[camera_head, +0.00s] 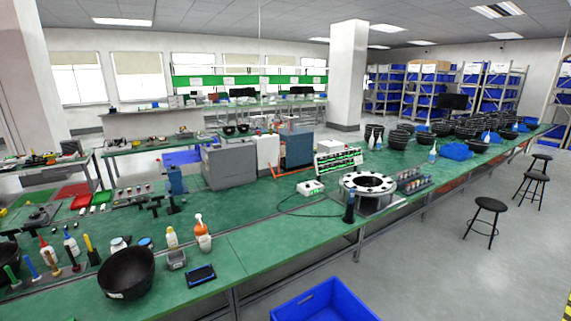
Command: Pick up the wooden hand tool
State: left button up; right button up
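On the near left part of the green workbench, a slim upright brown tool (74,262) stands in a group of small tools and bottles. It looks like the wooden hand tool, but it is too small to be sure. A yellow-handled tool (89,243) in a dark holder stands just right of it. A white bottle with a red top (47,252) and a dark bottle with a white top (71,243) are close behind and beside it. Neither of my grippers is in view.
A large black bowl (127,273) stands right of the tools. Green (12,274) and blue (31,268) upright tools stand to the left. White bottles (202,232), a dark tray (201,275) and a blue floor crate (325,303) are further right. The bench middle (255,225) is clear.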

aim_at(56, 272)
jog(key=u, duration=1.75)
